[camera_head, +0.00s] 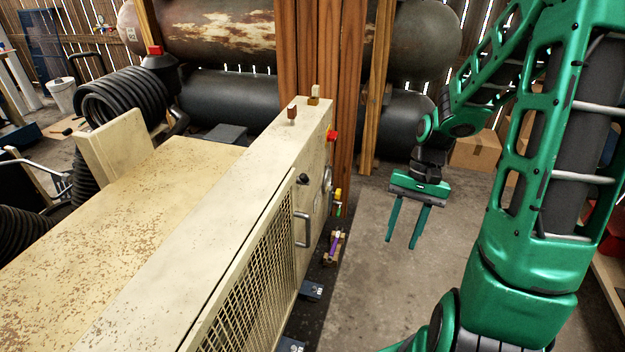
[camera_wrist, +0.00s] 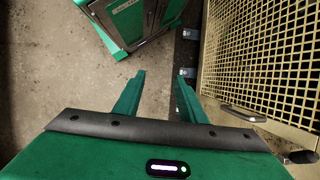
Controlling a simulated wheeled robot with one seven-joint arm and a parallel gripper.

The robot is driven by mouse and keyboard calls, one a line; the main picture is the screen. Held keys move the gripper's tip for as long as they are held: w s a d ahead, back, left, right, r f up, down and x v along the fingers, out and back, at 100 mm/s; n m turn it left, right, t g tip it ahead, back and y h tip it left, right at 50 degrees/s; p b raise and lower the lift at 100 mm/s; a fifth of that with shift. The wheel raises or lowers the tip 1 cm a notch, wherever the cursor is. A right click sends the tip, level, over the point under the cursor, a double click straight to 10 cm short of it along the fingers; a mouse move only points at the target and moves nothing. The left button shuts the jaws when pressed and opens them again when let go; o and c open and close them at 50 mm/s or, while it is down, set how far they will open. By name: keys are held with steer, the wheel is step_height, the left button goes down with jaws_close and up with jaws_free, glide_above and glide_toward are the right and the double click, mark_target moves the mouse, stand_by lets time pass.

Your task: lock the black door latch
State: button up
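The black door latch (camera_head: 303,178) is a small dark knob on the cream compressor cabinet, beside the top corner of the mesh door (camera_head: 255,275). A dark part that looks like this latch (camera_wrist: 300,157) shows at the lower right edge in the wrist view. A grey door handle (camera_head: 303,229) is just below the latch; it also shows in the wrist view (camera_wrist: 243,114). My gripper (camera_head: 401,244) is open and empty, pointing down to the right of the cabinet, apart from it. Its two green fingers (camera_wrist: 158,85) are spread in the wrist view. The latch's exact angle is too small to tell.
A red button (camera_head: 332,135) and a yellow valve (camera_head: 338,195) are on the cabinet's end. Wooden posts (camera_head: 318,70) and large tanks (camera_head: 225,30) stand behind. A cardboard box (camera_head: 475,150) is at the back right. Bare floor (camera_head: 375,290) lies around my gripper.

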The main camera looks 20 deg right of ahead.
steer(key=w+a+f+m+y, duration=0.1)
steer(key=w+a+f+y, duration=0.3)
steer(key=w+f, duration=0.15)
steer(key=m+t+y, duration=0.6)
steer(key=t+y, duration=0.3)
steer(key=t, duration=0.1)
glide_toward(308, 178)
steer(key=x, duration=0.8)
steer(key=shift+w, duration=0.2)
steer(key=shift+c, duration=0.6)
jaws_close()
